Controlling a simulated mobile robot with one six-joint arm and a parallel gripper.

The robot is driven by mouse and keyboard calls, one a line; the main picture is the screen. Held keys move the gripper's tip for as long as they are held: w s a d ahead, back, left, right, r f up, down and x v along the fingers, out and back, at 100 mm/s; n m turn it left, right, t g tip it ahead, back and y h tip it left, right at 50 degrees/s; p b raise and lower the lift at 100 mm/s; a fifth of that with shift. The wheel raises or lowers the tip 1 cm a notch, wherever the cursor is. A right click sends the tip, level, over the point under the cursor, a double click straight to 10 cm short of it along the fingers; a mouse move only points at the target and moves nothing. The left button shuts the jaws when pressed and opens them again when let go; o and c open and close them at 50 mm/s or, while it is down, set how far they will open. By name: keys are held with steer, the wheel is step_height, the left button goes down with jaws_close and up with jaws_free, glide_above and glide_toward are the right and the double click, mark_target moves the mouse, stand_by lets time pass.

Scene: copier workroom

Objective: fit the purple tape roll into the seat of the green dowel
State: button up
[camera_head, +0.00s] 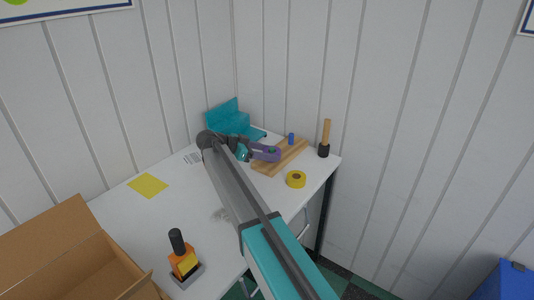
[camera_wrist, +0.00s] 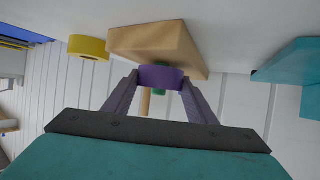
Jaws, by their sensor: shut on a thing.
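My gripper (camera_wrist: 160,84) is shut on the purple tape roll (camera_wrist: 160,75), with one finger on each side of it. In the wrist view the picture is turned over, with the table at the top. The roll is close to the wooden board (camera_wrist: 150,42). A green piece, the green dowel (camera_wrist: 160,92), shows just past the roll's edge, in line with it. I cannot tell whether the roll is around the dowel or in front of it. In the head view the purple roll (camera_head: 273,152) is over the board (camera_head: 291,155), partly hidden by my gripper.
A blue dowel (camera_head: 291,138) stands at the board's far part. A yellow tape roll (camera_head: 296,179) lies beside the board. A wooden-handled tool (camera_head: 326,134) stands at the right corner. A teal holder (camera_head: 230,120) is behind. An orange stamp (camera_head: 183,262) and cardboard box (camera_head: 75,265) are near.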

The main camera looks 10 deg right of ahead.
steer(key=shift+f, duration=0.4)
steer(key=o, duration=1.1)
steer(key=shift+a, duration=0.15)
steer(key=v, duration=1.3)
steer(key=shift+s+a+r, duration=0.1)
steer(key=shift+a+r, duration=0.05)
steer(key=shift+a, duration=0.1)
